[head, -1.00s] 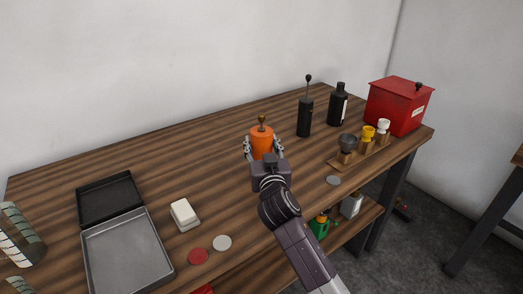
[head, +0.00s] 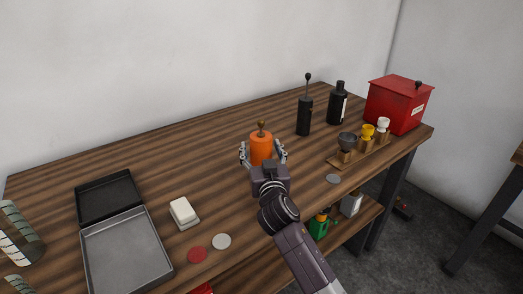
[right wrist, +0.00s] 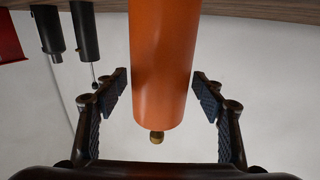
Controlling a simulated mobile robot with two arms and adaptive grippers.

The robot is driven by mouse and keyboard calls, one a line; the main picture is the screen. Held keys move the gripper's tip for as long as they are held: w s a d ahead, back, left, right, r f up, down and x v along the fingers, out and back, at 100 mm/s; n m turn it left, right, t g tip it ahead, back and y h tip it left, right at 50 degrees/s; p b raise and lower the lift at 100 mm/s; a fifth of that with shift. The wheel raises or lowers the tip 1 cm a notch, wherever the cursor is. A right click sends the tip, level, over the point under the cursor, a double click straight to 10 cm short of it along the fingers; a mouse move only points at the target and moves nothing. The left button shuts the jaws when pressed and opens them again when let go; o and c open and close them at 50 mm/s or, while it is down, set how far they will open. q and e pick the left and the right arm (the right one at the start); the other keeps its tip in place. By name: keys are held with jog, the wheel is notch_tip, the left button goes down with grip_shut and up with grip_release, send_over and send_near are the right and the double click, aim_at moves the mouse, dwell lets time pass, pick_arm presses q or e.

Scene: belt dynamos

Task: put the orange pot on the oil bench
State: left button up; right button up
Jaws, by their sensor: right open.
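The orange pot (head: 261,147), a cylinder with a small brass-coloured knob on top, stands upright on the wooden bench (head: 180,160). My right gripper (head: 262,154) is open, with one finger on each side of the pot. In the right wrist view the pot (right wrist: 164,65) appears upside down between the finger pads, with a visible gap on both sides. I cannot tell which surface is the oil bench; no label shows. My left gripper is not in view.
A black hand pump (head: 304,115), a dark bottle (head: 338,104) and a red box (head: 398,104) stand at the back right. A wooden rack (head: 345,160) holds small fittings. A grey tray (head: 125,255) lies front left. Another table (head: 490,205) shows at the right edge.

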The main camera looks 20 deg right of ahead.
jog(key=shift+r, duration=0.2)
jog(key=shift+s+f, duration=0.2)
jog(key=shift+s, duration=0.1)
jog(key=s+a+b, duration=0.1)
jog(key=s, duration=1)
jog(key=shift+s+a, duration=0.2)
